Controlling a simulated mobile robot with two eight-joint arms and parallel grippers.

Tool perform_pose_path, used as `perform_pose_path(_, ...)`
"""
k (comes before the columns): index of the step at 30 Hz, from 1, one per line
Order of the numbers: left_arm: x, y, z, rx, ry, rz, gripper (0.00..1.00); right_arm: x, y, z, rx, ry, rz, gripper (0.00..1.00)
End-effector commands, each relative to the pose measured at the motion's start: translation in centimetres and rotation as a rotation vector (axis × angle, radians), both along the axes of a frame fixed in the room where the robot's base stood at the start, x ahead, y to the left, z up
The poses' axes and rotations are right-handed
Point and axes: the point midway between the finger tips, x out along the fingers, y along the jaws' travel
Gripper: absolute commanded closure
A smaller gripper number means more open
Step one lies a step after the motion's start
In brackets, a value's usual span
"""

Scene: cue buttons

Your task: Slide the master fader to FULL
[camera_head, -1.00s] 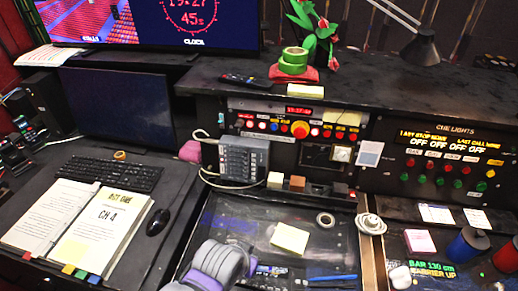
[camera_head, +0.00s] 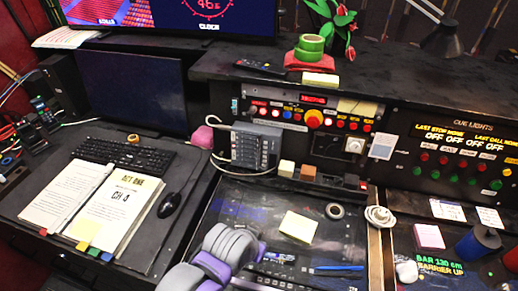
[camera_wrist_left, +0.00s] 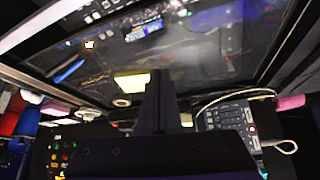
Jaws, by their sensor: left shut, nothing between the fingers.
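The grey fader box (camera_head: 255,147) stands upright at the left end of the console front, with rows of small sliders on its face. It also shows in the left wrist view (camera_wrist_left: 228,116), to the right of my fingers. I cannot tell the master fader's knob or its setting at this size. My left gripper (camera_wrist_left: 160,78) is shut and empty, its dark fingers pointing up the wrist picture, apart from the box. In the head view my grey and purple left arm is at the bottom, below the box; its fingertips are not clear there. My right gripper is not in view.
A glass-topped desk panel (camera_head: 230,205) with a yellow note (camera_head: 298,226) and tape roll (camera_head: 335,211) lies before the console. A white cable loops beside the box, near a pink object (camera_head: 202,137). Cream (camera_head: 286,168) and brown (camera_head: 308,172) blocks sit to its right.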

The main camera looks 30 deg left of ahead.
Motion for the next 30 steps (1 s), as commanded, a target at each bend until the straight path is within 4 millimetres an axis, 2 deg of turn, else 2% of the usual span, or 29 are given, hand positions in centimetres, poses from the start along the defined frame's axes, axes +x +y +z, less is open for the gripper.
perform_pose_path(5, 0.0, 0.0, 0.0, 0.000, 0.000, 0.000, 1.00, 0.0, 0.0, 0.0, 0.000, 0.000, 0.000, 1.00)
perform_pose_path(7, 0.1, 0.1, 0.1, -0.001, -0.004, 0.002, 0.89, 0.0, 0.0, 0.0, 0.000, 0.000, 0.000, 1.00)
perform_pose_path(9, 1.3, 0.5, 0.7, -0.003, -0.041, 0.015, 0.77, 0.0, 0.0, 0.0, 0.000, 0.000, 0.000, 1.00)
perform_pose_path(11, 3.3, 1.4, 2.0, -0.007, -0.109, 0.040, 0.66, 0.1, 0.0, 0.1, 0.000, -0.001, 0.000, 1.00)
perform_pose_path(13, 6.5, 3.2, 4.2, -0.004, -0.226, 0.080, 0.53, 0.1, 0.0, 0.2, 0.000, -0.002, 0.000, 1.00)
perform_pose_path(15, 9.6, 5.5, 6.8, 0.009, -0.352, 0.126, 0.53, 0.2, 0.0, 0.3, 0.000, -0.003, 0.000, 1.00)
perform_pose_path(18, 12.8, 8.9, 10.2, 0.041, -0.508, 0.188, 0.53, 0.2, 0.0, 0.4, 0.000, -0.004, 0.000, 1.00)
perform_pose_path(21, 14.5, 11.4, 12.5, 0.070, -0.611, 0.229, 0.53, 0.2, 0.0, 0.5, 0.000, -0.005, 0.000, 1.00)
perform_pose_path(25, 15.4, 12.6, 13.5, 0.086, -0.659, 0.248, 0.53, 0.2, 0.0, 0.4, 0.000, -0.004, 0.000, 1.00)
perform_pose_path(30, 16.8, 12.9, 12.9, 0.086, -0.658, 0.246, 0.53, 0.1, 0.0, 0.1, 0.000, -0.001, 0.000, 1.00)
